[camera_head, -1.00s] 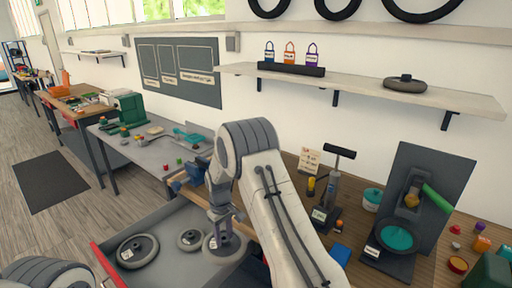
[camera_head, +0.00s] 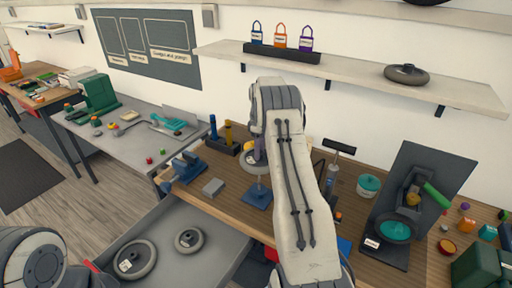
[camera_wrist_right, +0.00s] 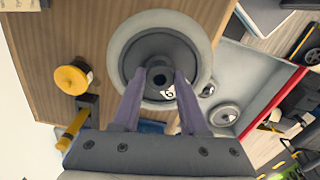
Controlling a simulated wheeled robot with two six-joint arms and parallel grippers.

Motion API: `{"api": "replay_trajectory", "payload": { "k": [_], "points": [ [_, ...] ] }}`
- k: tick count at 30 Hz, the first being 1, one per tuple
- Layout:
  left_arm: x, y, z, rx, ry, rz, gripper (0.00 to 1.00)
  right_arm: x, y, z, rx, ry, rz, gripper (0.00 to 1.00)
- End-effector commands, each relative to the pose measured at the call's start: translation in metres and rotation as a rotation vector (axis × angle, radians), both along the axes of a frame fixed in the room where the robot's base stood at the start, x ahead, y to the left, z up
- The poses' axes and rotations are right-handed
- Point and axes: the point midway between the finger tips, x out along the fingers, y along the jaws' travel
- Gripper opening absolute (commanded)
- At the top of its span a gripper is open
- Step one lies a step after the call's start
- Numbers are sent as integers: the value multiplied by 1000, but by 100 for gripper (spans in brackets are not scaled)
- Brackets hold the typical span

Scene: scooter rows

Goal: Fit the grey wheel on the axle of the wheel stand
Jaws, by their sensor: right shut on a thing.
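My right gripper (camera_wrist_right: 158,95) is shut on the grey wheel (camera_wrist_right: 204,58), a pale grey tyre with a dark hub and a white label. In the head view the grey wheel (camera_head: 246,166) is held roughly level over the workbench, above the blue base of the wheel stand (camera_head: 257,197). A thin upright part shows between the wheel and the base. The stand's blue base (camera_wrist_right: 150,127) is mostly hidden by the wheel in the wrist view. The hub's centre is dark; I cannot tell whether the axle is in it. My left gripper is out of view.
A drawer (camera_head: 205,218) below the bench holds two other wheels (camera_head: 135,258) (camera_head: 188,240). Blue and yellow upright tools (camera_head: 228,133), a vise (camera_head: 183,170) and a grey block (camera_head: 213,187) are left of the stand. A pump (camera_head: 333,168) and teal tub (camera_head: 368,186) stand to the right.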

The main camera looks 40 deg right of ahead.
Motion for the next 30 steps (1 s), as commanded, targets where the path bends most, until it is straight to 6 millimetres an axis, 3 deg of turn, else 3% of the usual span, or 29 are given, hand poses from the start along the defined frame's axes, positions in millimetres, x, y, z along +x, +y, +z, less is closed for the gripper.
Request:
{"api": "replay_trajectory", "payload": {
  "k": [18,30],
  "points": [
    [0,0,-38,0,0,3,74,2,3,-50,-2,-2,2,0],
    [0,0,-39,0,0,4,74,2,3,-53,-1,-3,2,0]
  ]
}}
